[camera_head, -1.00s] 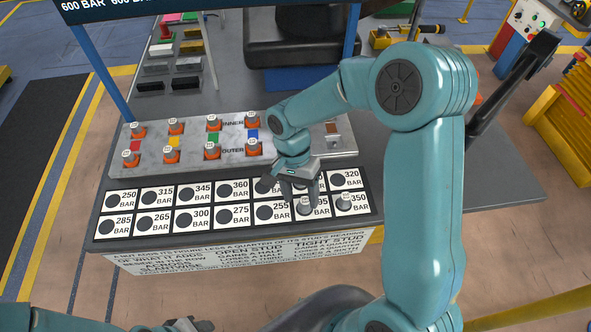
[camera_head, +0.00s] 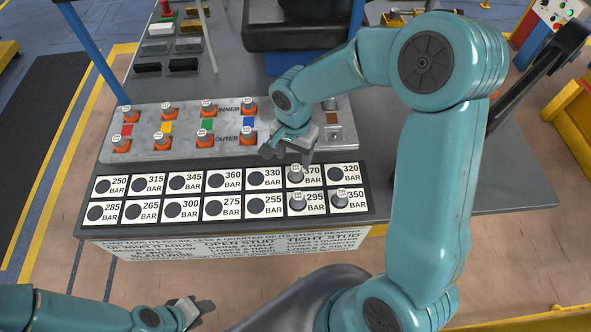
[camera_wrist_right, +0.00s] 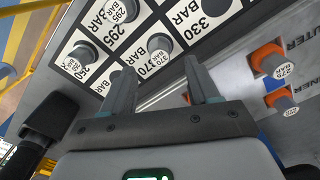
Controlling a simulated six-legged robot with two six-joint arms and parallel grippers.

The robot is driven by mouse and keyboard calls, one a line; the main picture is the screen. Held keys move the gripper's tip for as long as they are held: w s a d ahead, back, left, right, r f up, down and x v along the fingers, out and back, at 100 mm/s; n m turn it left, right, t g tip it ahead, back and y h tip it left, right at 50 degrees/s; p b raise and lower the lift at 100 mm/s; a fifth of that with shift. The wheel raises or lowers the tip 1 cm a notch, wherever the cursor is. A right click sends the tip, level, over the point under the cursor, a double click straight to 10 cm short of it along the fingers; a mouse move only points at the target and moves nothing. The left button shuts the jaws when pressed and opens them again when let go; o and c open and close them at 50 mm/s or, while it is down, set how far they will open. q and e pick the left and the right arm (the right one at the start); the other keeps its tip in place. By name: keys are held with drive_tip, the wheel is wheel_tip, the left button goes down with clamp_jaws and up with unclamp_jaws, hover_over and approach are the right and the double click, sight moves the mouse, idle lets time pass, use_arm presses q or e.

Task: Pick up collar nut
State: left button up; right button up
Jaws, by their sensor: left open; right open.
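Grey round nuts with pressure labels stand on the lettered board: one on the 370 BAR square (camera_head: 296,173), one on 295 (camera_head: 297,201) and one on 350 (camera_head: 339,198). I cannot tell which one is meant. My right gripper (camera_head: 287,154) is open and empty just behind the 370 nut. In the right wrist view the 370 nut (camera_wrist_right: 160,48) shows beyond the gap between the open fingers (camera_wrist_right: 160,84), apart from them. My left gripper (camera_head: 193,308) is open and empty, low in front of the bench.
A metal plate (camera_head: 178,144) behind the board carries several orange-based studs with grey labelled tops (camera_head: 248,135), beside coloured patches. The board's other squares show dark round spots without nuts. Blocks (camera_head: 184,65) lie further back on the bench. A blue post rises at the left.

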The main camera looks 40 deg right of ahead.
sight(295, 169)
drive_tip(key=shift+s+d+f, duration=0.1)
drive_tip(key=shift+d+f, duration=0.05)
drive_tip(key=shift+f, duration=0.35)
drive_tip(key=shift+s+d+f, duration=0.1)
drive_tip(key=shift+d+f, duration=0.05)
drive_tip(key=shift+f, duration=0.3)
drive_tip(key=shift+w+a+f, duration=0.1)
drive_tip(key=shift+a+f, duration=0.05)
drive_tip(key=shift+f, duration=0.15)
wheel_tip(295, 169, down, 5)
drive_tip(key=shift+w+r+p, duration=0.1)
drive_tip(key=shift+p, duration=0.45)
drive_tip(key=shift+c, duration=0.2)
clamp_jaws()
